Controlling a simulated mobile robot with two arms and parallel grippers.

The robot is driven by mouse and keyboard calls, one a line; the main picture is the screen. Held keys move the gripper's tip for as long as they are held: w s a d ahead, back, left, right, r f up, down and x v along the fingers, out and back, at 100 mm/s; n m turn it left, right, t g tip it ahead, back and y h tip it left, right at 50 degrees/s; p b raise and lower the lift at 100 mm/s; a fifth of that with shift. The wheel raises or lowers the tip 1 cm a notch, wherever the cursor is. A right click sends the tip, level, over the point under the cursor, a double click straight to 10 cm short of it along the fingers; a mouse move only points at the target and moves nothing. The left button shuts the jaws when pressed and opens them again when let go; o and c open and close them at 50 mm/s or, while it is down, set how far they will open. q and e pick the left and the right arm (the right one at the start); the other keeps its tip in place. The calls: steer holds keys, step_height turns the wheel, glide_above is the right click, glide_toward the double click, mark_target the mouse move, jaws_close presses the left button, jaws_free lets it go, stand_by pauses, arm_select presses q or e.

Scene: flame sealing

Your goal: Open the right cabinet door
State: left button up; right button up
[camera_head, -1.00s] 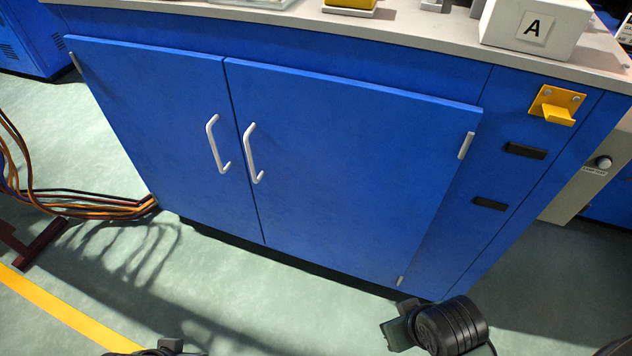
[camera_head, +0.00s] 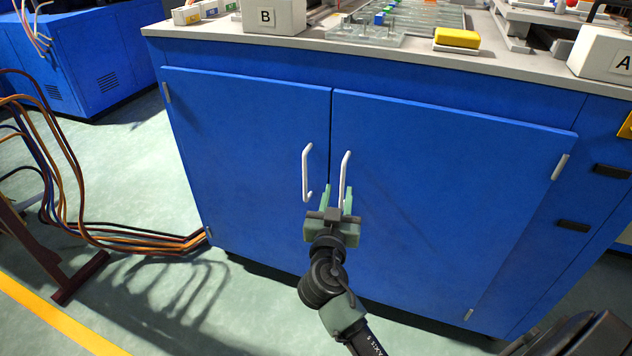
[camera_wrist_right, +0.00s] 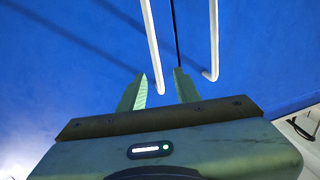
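The right cabinet door (camera_head: 440,200) is a large blue panel, shut flush beside the left door (camera_head: 250,160). Its white bar handle (camera_head: 345,172) stands upright near the gap between the doors. My right gripper (camera_head: 339,190) is at the lower part of this handle, fingers pointing up at the door. In the right wrist view, my right gripper (camera_wrist_right: 160,82) has its green fingers apart. The end of the right door's handle (camera_wrist_right: 152,45) appears between them, with no clear contact. The left door's handle (camera_wrist_right: 213,40) is outside the fingers. My left gripper is not in view.
The grey worktop (camera_head: 390,55) above the doors carries a white box marked B (camera_head: 273,16), a yellow block (camera_head: 457,38) and a box marked A (camera_head: 605,55). Cables (camera_head: 120,240) lie on the floor at left.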

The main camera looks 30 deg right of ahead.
mark_target(343, 179)
steer(key=x, duration=0.6)
steer(key=shift+w+d, duration=0.2)
steer(key=shift+d, duration=0.25)
jaws_close()
stand_by(1.0)
